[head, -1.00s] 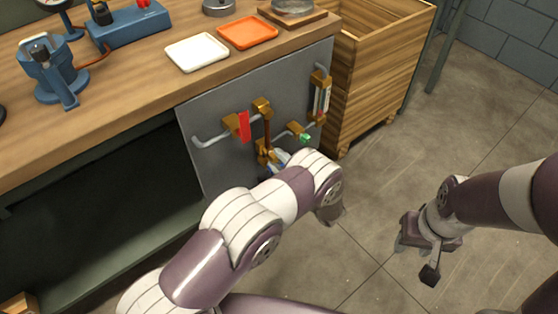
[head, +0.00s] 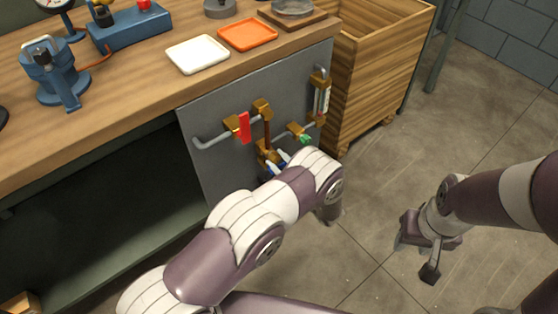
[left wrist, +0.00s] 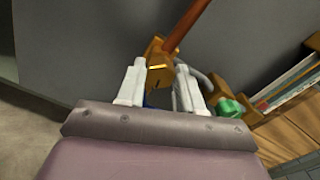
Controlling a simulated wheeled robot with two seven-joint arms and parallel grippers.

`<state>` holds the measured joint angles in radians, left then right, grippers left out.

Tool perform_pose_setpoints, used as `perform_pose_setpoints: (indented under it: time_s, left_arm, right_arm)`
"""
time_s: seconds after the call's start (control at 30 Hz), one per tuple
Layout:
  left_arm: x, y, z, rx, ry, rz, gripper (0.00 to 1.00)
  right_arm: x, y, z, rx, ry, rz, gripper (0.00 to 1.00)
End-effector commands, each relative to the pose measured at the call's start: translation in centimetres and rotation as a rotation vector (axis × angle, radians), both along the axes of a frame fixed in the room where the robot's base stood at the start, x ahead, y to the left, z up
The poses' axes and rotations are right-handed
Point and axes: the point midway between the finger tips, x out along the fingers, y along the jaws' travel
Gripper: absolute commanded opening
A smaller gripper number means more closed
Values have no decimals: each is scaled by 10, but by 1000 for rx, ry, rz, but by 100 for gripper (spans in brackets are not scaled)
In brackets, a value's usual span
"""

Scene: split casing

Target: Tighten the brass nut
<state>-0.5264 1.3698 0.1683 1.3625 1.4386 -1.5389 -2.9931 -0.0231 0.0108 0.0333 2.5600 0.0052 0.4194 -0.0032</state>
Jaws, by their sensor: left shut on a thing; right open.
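The brass nut (left wrist: 158,68) shows in the left wrist view at the lower end of a copper pipe (left wrist: 188,24). My left gripper (left wrist: 161,88) has one pale finger on each side of it and is shut on it. In the head view the brass fitting (head: 265,150) sits low on the grey panel, and my left gripper (head: 278,162) reaches it from below right, with my arm hiding part of the area. A bit of blue shows between the fingers. My right gripper (head: 414,260) is open and empty, over the floor at the right.
The panel (head: 222,160) also carries a red-handled valve (head: 244,127), a green-knobbed valve (head: 304,138) and a sight gauge (head: 322,98). A wooden crate (head: 372,75) stands right of the panel. White (head: 197,54) and orange (head: 248,34) trays lie on the bench above.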

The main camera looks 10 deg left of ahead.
Motion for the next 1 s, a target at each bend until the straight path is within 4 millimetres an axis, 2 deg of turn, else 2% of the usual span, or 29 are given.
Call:
perform_pose_setpoints:
  time_s: [0.5, 0.53, 0.6, 0.87, 1.0]
  left_arm:
    - [-1, 0, -2, 11, 20, -2, 5]
    - [-1, 0, -2, 11, 20, -2, 39]
    - [-1, 0, -2, 12, 20, -1, 61]
    - [0, 0, -1, 12, 16, 0, 61]
    - [-8, -11, 0, 11, 17, -4, 61]
  right_arm:
    - [0, 0, 0, 0, 0, 0, 43]
    - [0, 0, 0, 0, 0, 0, 43]
    - [0, 0, 0, 0, 0, 0, 43]
    - [0, 0, 1, 0, 0, 0, 43]
    - [0, 0, 3, 0, 0, 0, 43]
